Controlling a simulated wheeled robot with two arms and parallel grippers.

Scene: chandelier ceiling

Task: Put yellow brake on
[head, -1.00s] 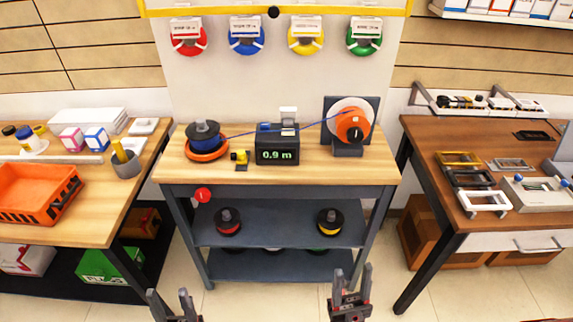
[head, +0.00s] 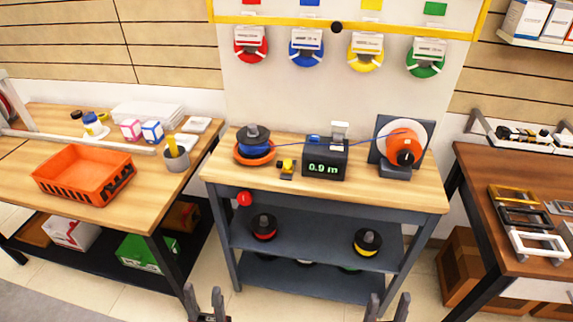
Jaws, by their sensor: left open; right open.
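A small yellow and black brake (head: 287,166) sits on the middle bench, between the blue wire spool and the meter. The spool (head: 254,141) stands on an orange base at the bench's left end. The black meter (head: 324,160) reads 0.9 m. A blue wire runs from the spool over the meter to an orange and white reel (head: 404,150) on the right. My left gripper (head: 204,298) and my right gripper (head: 388,302) are both open and empty, low in front of the bench and apart from everything on it.
Red and yellow spools sit on the shelf (head: 310,246) below. Red, blue, yellow and green spools hang on the back panel. A left table holds an orange crate (head: 84,173) and a grey cup (head: 176,158). A right table (head: 500,165) holds frames. Floor between tables is partly free.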

